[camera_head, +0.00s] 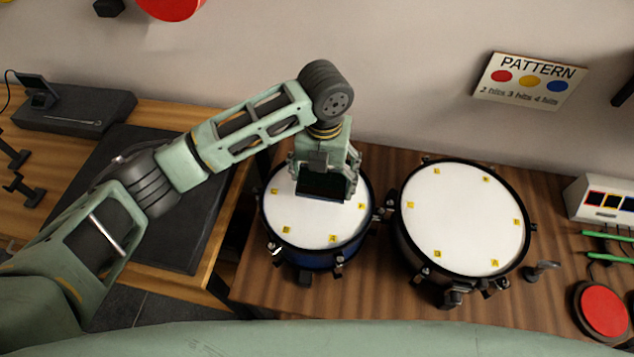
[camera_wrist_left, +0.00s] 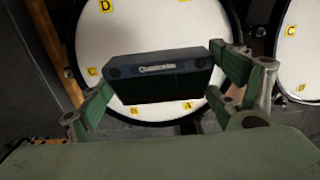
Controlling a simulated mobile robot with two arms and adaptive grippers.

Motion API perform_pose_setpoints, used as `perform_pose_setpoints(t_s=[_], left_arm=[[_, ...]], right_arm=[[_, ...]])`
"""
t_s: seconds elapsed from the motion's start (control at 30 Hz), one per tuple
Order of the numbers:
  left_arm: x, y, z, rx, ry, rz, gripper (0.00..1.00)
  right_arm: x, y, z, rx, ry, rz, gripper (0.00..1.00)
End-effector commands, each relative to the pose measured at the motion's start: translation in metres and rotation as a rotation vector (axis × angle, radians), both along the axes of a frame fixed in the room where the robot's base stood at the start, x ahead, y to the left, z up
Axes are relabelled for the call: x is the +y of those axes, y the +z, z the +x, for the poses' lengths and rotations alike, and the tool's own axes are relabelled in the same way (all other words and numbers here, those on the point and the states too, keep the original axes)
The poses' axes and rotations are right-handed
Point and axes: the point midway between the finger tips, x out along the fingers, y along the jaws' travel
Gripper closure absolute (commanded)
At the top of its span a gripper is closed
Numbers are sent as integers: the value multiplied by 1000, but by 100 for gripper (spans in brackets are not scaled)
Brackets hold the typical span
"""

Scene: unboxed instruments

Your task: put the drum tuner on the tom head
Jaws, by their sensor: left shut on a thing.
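The drum tuner is a dark box with a pale label, seen in the left wrist view (camera_wrist_left: 160,76) and in the head view (camera_head: 322,186). My left gripper (camera_head: 325,178) is shut on it, with a finger on each side in the left wrist view (camera_wrist_left: 160,95). The tuner is over the white head of the left drum, a blue tom (camera_head: 305,225) with yellow letter tags. Whether the tuner touches the head or hangs just above it, I cannot tell. My right gripper does not show.
A second, larger drum (camera_head: 462,218) stands close on the right on the wooden table (camera_head: 375,290). A red pad (camera_head: 602,310), green sticks (camera_head: 610,245) and a white box (camera_head: 605,200) are at the far right. A dark mat (camera_head: 150,205) lies on the left table.

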Motion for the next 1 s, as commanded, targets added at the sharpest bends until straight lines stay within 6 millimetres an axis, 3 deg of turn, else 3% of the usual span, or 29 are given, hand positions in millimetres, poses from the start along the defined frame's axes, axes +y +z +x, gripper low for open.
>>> perform_pose_setpoints(t_s=[0.13, 0.47, 0.83, 0.87, 1.0], left_arm=[[11, -6, 0, 0, 0, 1, 46], [12, -45, 0, 0, 0, 0, 46], [12, -51, 0, -1, -1, 1, 46], [12, -51, 0, -1, 0, 1, 15], [12, -50, 0, -1, 0, 1, 3]], right_arm=[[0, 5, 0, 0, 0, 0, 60], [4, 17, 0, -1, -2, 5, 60], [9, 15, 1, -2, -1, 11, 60], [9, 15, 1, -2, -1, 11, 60], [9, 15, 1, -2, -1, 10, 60]])
